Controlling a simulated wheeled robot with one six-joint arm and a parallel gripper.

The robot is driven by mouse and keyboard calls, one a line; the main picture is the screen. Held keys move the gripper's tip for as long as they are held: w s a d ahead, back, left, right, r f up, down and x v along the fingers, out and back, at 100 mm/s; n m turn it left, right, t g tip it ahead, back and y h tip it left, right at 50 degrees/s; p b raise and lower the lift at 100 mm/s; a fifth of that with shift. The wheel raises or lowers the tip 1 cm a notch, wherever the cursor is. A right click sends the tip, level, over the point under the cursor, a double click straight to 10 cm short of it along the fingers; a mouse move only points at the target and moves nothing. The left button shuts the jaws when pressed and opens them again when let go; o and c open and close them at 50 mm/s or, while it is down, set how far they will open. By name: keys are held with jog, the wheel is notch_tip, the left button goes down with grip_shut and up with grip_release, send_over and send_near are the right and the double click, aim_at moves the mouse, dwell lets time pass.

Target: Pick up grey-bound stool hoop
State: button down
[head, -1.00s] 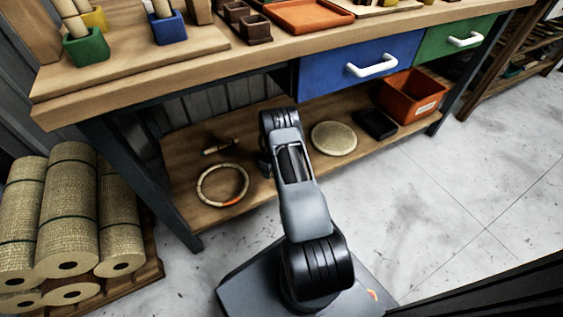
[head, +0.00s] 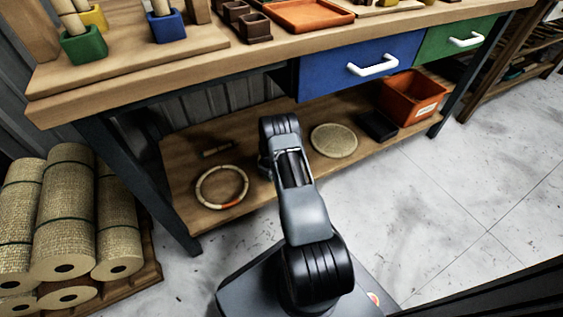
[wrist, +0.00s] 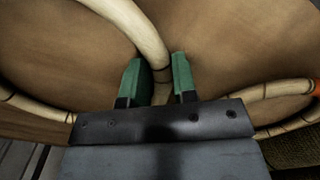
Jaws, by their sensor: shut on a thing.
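In the wrist view, my gripper (wrist: 162,85) has its two green fingers close on either side of a pale rattan hoop (wrist: 135,22), whose thick rod curves down from the top left between them. Further rattan curves show at the left and right edges. An orange patch shows at the right edge. I cannot make out a grey binding. In the head view, a pale hoop (head: 203,178) with an orange part lies on the wooden lower shelf. My gripper is mostly hidden behind my arm there.
The lower shelf also holds a short rattan piece (head: 216,150), a round woven disc (head: 334,141), a black box (head: 378,126) and an orange bin (head: 410,98). The blue drawer (head: 340,75) and bench top overhang the shelf.

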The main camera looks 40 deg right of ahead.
jog(key=shift+r, duration=0.1)
jog(key=shift+r+p, duration=0.3)
jog(key=shift+r, duration=0.25)
notch_tip(320, 180, up, 3)
jog(key=shift+a+f+p, duration=0.1)
jog(key=shift+f+p, duration=0.05)
jog(key=shift+p, duration=0.5)
jog(key=s+a+r+p, duration=0.6)
jog(key=s+a+r, duration=0.2)
jog(key=a+r, duration=0.1)
jog(key=shift+s+a+p, duration=0.3)
jog(key=shift+s+a, duration=0.05)
jog(key=shift+a, duration=0.55)
